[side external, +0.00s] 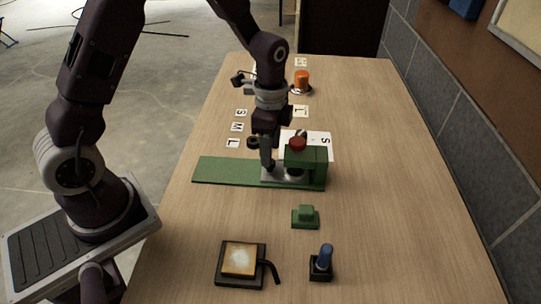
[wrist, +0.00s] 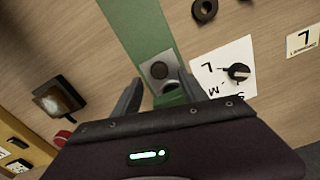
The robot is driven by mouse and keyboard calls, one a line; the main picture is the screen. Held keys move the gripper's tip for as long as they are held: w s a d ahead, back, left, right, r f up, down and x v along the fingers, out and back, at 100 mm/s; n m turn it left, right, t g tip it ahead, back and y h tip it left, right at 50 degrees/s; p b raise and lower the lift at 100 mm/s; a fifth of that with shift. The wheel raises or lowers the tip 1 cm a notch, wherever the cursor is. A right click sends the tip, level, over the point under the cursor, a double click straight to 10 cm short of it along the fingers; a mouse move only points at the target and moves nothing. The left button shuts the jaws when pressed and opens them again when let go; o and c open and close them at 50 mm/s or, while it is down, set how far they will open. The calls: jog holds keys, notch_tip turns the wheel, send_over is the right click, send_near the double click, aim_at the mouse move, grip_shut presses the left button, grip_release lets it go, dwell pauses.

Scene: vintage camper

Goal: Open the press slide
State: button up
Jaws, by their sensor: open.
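The green press (side external: 318,172) stands mid-table, with a red knob (side external: 298,143) on top. A long green rail (side external: 222,172) runs left from it. A grey metal slide plate (side external: 272,175) lies on the rail, partly under the press head. In the wrist view, the slide (wrist: 155,62) shows a dark round knob or hole (wrist: 159,70). My gripper (side external: 267,168) points down just left of the press head, over the slide. In the wrist view my gripper (wrist: 160,88) is open, its fingers on either side of the slide area. Contact with the slide cannot be told.
A white card with a dial (wrist: 239,72) lies behind the press. A green block (side external: 305,216), a pad on a dark base (side external: 240,260) and a blue lever (side external: 325,258) stand in front. An orange cylinder (side external: 301,80) stands at the back. The table's right side is clear.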

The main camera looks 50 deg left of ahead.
jog(key=shift+f, duration=1.55)
grip_shut()
